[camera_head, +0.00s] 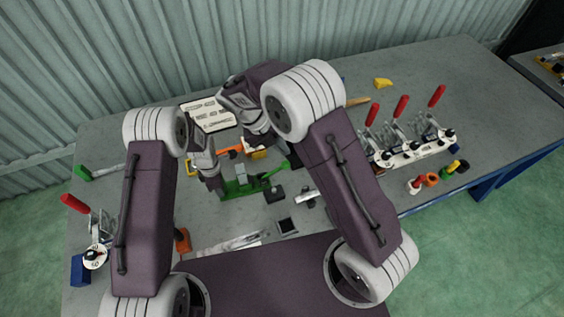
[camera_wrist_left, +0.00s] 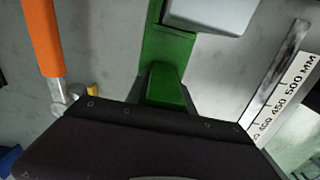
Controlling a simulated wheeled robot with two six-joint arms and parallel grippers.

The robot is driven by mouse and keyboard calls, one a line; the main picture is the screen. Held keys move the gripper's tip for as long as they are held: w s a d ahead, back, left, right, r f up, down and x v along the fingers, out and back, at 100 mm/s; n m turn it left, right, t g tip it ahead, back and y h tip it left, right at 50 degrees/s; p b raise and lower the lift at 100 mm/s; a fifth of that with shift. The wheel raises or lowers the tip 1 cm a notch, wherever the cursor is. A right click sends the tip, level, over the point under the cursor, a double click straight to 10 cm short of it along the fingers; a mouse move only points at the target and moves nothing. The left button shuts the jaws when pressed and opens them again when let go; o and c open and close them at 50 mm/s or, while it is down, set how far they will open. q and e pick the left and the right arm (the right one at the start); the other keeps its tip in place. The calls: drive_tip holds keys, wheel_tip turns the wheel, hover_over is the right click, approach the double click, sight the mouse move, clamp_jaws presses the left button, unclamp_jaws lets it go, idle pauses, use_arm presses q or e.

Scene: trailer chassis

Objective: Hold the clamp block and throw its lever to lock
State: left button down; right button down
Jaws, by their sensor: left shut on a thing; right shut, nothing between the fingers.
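The green clamp block (camera_head: 240,187) lies on the table in front of the robot. My left gripper (camera_head: 217,188) is at its left end and shut on it. In the left wrist view the green body (camera_wrist_left: 168,50) runs up from between the fingers, with a pale grey block (camera_wrist_left: 212,14) over its far part. A green bar (camera_head: 271,172) slopes up at the clamp's right side; I cannot tell whether it is the lever. My right gripper (camera_head: 262,143) is shut and empty, behind and above the clamp; its fingertips are partly hidden.
Red-handled toggle clamps (camera_head: 405,150) stand at the right, another red handle (camera_head: 74,203) at the left. An orange-handled tool (camera_wrist_left: 42,38) lies beside the clamp. A steel ruler (camera_wrist_left: 290,95) is on its other side. A slotted white board (camera_head: 208,114) lies behind.

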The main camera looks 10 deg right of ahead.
drive_tip(key=s+a+n, duration=0.2)
drive_tip(key=a, duration=0.3)
use_arm(q)
drive_tip(key=shift+d, duration=0.1)
use_arm(e)
approach(282, 166)
drive_tip(key=s+d+f, duration=0.2)
drive_tip(key=s+d, duration=0.1)
drive_tip(key=s, duration=0.2)
drive_tip(key=shift+m+t, duration=0.3)
drive_tip(key=w+f, duration=0.1)
drive_tip(key=w+d+f, duration=0.1)
drive_tip(key=f, duration=0.1)
drive_tip(key=shift+w, duration=0.2)
drive_tip(key=shift+w+d+f, duration=0.15)
drive_tip(key=shift+w+f, duration=0.15)
drive_tip(key=shift+w, duration=0.05)
use_arm(q)
drive_tip(key=shift+s, duration=0.1)
use_arm(e)
drive_tip(key=shift+d+f, duration=0.95)
drive_tip(key=shift+d, duration=0.05)
